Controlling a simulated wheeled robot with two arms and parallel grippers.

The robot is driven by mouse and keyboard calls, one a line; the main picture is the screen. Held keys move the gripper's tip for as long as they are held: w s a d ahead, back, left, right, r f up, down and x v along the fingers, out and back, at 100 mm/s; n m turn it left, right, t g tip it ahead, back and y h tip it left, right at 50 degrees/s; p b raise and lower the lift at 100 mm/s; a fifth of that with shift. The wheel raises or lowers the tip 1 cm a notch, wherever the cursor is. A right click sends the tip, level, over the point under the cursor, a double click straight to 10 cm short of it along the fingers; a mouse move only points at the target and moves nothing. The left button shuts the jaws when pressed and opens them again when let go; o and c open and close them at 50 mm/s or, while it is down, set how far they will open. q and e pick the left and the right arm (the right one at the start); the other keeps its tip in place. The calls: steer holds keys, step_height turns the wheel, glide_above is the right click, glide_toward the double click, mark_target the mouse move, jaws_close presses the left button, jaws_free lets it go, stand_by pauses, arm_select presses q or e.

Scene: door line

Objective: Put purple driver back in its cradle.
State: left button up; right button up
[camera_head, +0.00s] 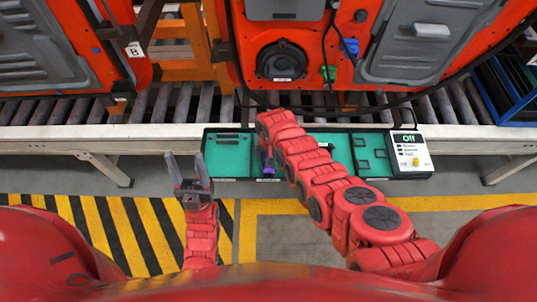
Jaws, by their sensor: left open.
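The purple driver (268,164) shows as a small purple patch beside my right arm, over the left part of a green tool tray (228,156). My right arm hides the rest of it. I cannot tell whether it is held or how it sits against its cradle. My right arm reaches across the tray, and its gripper is hidden behind the arm's own links. My left gripper (186,168) is open and empty, left of the tray and in front of the conveyor's edge.
A roller conveyor (60,110) runs behind the tray. Orange doors with grey panels (430,40) stand over it. A white box with a green display (410,152) is at the tray's right end. A blue crate (515,85) is far right. Yellow-black floor stripes (120,225) lie in front.

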steer(key=shift+o, duration=0.7)
steer(key=shift+w, duration=0.15)
steer(key=shift+r, duration=0.15)
